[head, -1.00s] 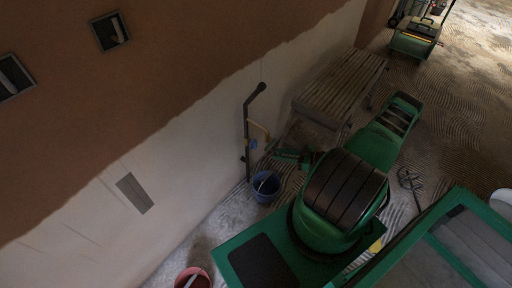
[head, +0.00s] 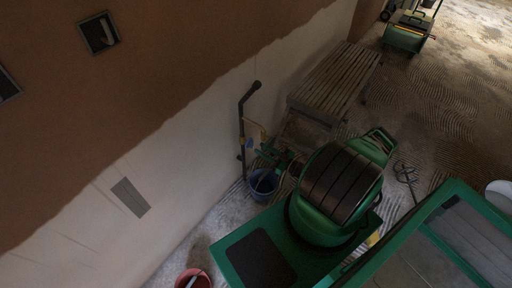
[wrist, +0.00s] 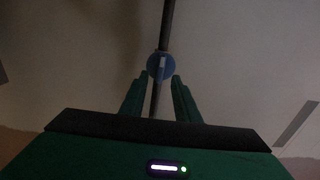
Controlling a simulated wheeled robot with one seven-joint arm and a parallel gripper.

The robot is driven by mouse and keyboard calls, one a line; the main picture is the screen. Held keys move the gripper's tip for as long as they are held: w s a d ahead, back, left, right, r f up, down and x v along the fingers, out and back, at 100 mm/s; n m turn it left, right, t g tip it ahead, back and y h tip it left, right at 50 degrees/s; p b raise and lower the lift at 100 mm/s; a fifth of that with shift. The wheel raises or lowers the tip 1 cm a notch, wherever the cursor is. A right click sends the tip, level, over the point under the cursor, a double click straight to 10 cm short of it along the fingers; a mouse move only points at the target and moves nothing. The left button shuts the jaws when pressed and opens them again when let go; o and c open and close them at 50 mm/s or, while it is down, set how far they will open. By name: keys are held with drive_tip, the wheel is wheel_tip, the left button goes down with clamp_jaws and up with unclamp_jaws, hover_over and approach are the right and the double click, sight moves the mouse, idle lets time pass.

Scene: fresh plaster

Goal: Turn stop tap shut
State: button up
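The stop tap has a round blue handle with a pale upright bar across it; it shows in the wrist view (wrist: 161,66) on a dark pipe (wrist: 167,22). In the head view the blue handle (head: 249,143) is small, beside the dark upright pipe (head: 242,128) on the wall. My gripper (wrist: 157,82) is open, its two green fingers apart on either side of the pipe's line, tips close to the handle's lower edge. Contact cannot be told. In the head view my gripper (head: 257,155) is close to the pipe, partly overlapping the tap area.
A blue bucket (head: 254,192) stands on the floor below the tap. A slatted bench (head: 334,82) stands along the wall to the right. A red bucket (head: 205,283) is at the bottom edge. A green trolley (head: 405,36) stands far off.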

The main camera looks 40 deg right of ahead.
sight(250, 144)
drive_tip(key=shift+x, duration=2.1)
clamp_jaws()
